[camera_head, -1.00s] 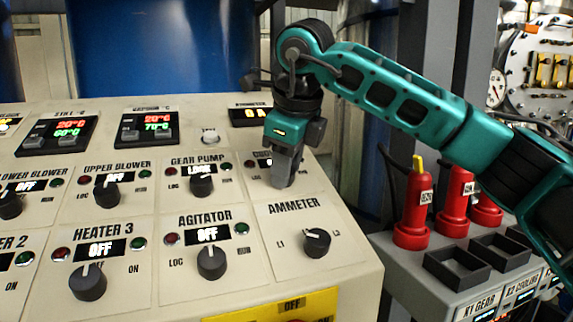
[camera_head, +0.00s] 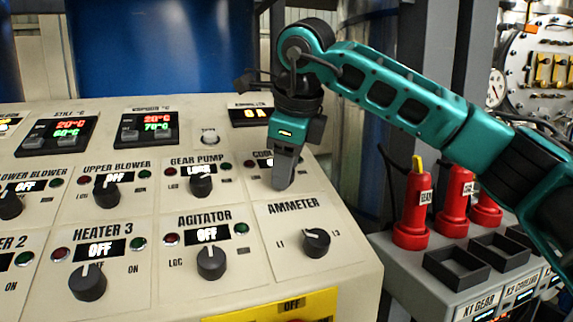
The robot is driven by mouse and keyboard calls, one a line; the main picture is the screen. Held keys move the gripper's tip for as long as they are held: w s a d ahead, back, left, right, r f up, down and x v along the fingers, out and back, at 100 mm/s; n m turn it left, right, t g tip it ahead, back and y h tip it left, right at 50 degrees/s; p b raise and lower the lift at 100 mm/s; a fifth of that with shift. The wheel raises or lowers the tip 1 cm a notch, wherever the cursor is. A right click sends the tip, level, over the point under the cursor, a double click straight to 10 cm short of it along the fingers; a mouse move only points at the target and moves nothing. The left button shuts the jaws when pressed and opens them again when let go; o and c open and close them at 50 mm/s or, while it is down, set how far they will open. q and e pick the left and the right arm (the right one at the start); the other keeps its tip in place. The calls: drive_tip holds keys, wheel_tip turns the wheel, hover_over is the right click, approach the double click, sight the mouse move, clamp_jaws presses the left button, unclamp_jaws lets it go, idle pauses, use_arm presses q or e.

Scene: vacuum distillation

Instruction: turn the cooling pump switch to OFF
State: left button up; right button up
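The cooling pump panel (camera_head: 261,181) is at the upper right of the cream console, right of the gear pump panel. Its label is mostly covered and only the first letters show. My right gripper (camera_head: 283,182) points down over this panel, its fingers at the place of the switch. The switch itself is hidden behind the fingers, so its position cannot be read. The fingers look close together, but I cannot tell whether they grip the knob. My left gripper is not in view.
The gear pump knob (camera_head: 201,185), agitator knob (camera_head: 211,263) and ammeter knob (camera_head: 316,243) stand close by on the console. Red plugs (camera_head: 412,210) and dark square sockets (camera_head: 456,269) are on a grey box at right. A blue drum (camera_head: 160,45) stands behind.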

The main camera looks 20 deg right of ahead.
drive_tip(key=shift+o, duration=1.3)
drive_tip(key=v, duration=1.3)
drive_tip(key=shift+f, duration=0.15)
